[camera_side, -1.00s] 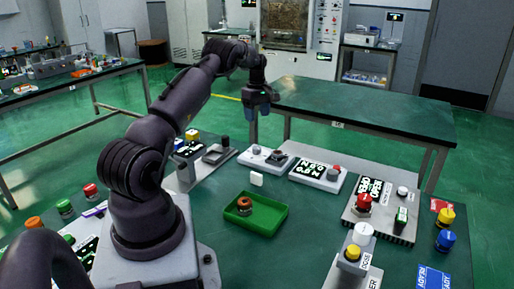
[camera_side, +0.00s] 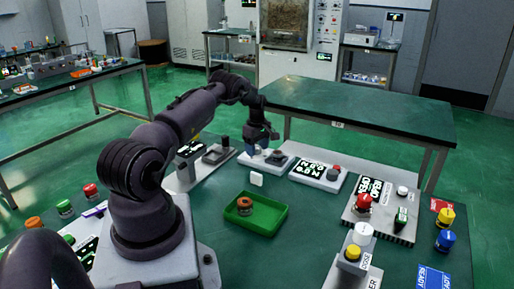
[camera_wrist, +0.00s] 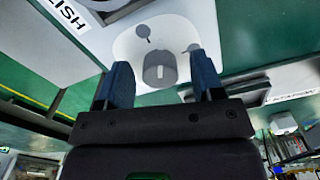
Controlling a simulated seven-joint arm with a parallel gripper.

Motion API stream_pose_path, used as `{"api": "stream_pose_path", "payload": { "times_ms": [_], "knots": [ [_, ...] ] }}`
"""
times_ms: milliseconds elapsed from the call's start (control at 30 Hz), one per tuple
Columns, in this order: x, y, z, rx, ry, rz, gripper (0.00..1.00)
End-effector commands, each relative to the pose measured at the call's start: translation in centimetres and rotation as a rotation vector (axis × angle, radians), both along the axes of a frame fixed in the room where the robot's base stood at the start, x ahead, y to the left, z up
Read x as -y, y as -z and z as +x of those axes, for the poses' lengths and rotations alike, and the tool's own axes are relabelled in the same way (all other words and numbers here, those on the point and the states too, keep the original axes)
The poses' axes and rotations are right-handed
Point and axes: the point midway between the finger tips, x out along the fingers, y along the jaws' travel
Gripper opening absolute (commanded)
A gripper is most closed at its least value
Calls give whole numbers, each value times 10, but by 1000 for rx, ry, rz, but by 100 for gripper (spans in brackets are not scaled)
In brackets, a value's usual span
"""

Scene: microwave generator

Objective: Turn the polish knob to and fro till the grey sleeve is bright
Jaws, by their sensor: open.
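The polish knob (camera_wrist: 160,68) is a grey cylinder with a white mark on its end, on a pale round base in the wrist view. A label reading partly "LISH" (camera_wrist: 62,14) is beside it. My gripper (camera_wrist: 162,82) is open, with one blue finger on each side of the knob; I see no clear contact. In the side view, my gripper (camera_side: 259,149) points down over the white polish unit (camera_side: 278,168) and hides its knob. I cannot make out the grey sleeve for sure in either view.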

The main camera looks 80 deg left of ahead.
Motion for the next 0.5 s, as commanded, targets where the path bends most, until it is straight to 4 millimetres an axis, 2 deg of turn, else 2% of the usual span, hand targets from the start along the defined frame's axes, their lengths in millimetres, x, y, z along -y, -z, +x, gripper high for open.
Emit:
{"api": "stream_pose_path", "payload": {
  "times_ms": [233, 433, 500],
  "knots": [
    [0, 0, 0, 1, 0, 1, 59],
    [0, 0, 0, 0, 0, 0, 13],
    [0, 0, 0, 0, 0, 0, 12]
  ]
}}
